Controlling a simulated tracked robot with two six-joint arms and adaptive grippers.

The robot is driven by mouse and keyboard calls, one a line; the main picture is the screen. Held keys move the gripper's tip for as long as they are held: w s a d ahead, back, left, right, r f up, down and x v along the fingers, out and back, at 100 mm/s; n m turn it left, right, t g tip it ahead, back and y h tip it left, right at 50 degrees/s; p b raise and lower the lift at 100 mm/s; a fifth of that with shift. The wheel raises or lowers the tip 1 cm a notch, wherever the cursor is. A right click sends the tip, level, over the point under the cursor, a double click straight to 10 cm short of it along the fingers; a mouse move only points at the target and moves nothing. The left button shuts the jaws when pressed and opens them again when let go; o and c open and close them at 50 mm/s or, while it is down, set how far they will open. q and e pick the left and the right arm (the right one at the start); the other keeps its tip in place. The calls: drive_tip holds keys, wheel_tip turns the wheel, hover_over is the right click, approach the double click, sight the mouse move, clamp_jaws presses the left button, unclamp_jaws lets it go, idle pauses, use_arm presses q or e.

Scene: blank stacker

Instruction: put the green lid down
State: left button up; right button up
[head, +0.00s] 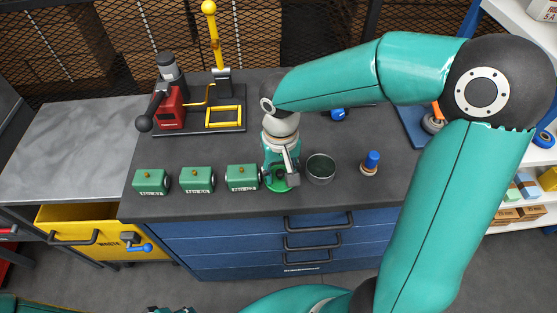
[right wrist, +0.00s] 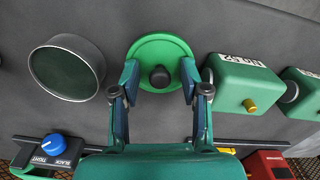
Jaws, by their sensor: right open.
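The green lid (right wrist: 160,47) is a round disc with a black knob (right wrist: 160,77) at its middle. It lies on the dark worktop and shows partly in the head view (head: 277,185), where my gripper hides much of it. My right gripper (right wrist: 160,80) is over the lid with its fingers open, one on each side of the knob and apart from it. In the head view my right gripper (head: 280,168) points down at the lid. A dark part at the bottom edge may be my left gripper (head: 167,310); its fingers cannot be made out.
An open grey round pot (head: 320,168) stands just right of the lid. Several green boxes (head: 242,177) stand in a row to its left. A blue-topped piece (head: 371,162) stands farther right. A red and yellow press (head: 172,105) is at the back left.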

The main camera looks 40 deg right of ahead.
sight(280, 173)
wheel_tip(280, 173, up, 12)
drive_tip(key=shift+p, duration=0.3)
idle(0.6)
